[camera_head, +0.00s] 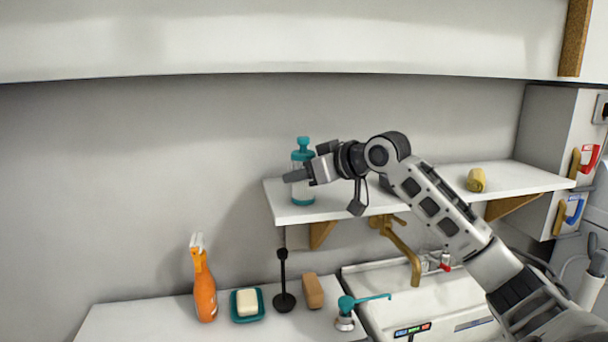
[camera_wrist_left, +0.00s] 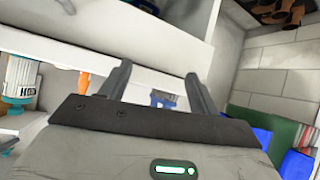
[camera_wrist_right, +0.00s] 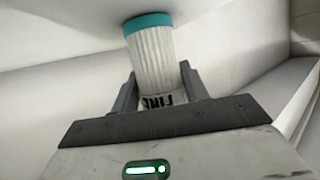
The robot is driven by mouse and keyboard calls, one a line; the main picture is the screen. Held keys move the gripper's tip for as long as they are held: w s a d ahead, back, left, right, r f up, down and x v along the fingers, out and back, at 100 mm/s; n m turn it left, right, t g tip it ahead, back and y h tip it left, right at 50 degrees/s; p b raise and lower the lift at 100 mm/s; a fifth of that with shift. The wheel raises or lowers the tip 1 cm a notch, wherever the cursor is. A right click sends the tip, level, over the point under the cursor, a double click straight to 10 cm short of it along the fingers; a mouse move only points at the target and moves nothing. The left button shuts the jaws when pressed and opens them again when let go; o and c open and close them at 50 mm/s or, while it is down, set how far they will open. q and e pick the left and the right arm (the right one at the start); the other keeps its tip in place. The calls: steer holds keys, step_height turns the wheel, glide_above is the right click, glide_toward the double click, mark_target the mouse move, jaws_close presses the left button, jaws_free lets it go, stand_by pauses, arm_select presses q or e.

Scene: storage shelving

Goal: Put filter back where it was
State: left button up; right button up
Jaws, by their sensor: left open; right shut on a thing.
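A white filter with a teal top and teal base (camera_head: 303,198) stands upright at the left end of the white wall shelf (camera_head: 400,199). My right gripper (camera_head: 302,175) reaches in from the right and crosses its middle. In the right wrist view the ribbed white filter (camera_wrist_right: 153,62) has a teal rim and black lettering, and sits between the fingers of my right gripper (camera_wrist_right: 160,90), which is shut on it. My left gripper (camera_wrist_left: 158,80) is open and empty in the left wrist view. It is out of the head view.
A yellow roll (camera_head: 476,180) lies further right on the shelf. Below are an orange spray bottle (camera_head: 204,290), soap dish (camera_head: 248,305), black stand (camera_head: 284,298), brown block (camera_head: 313,291) and brass tap (camera_head: 400,250). A teal-and-white container (camera_wrist_left: 20,82) shows in the left wrist view.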

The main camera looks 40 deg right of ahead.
steer(key=shift+f, duration=0.1)
arm_select(q)
steer(key=shift+f, duration=0.15)
arm_select(e)
steer(key=o, duration=1.2)
steer(key=shift+c, duration=0.2)
arm_select(q)
steer(key=shift+a, duration=0.1)
arm_select(e)
steer(key=shift+s, duration=0.2)
arm_select(q)
steer(key=shift+w+d+f+b, duration=0.1)
steer(key=shift+d+f+b, duration=0.35)
steer(key=shift+b, duration=1.4)
arm_select(e)
steer(key=v, duration=1.1)
steer(key=shift+s+r, duration=0.3)
steer(key=shift+r, duration=0.05)
arm_select(q)
steer(key=shift+a+f, duration=0.15)
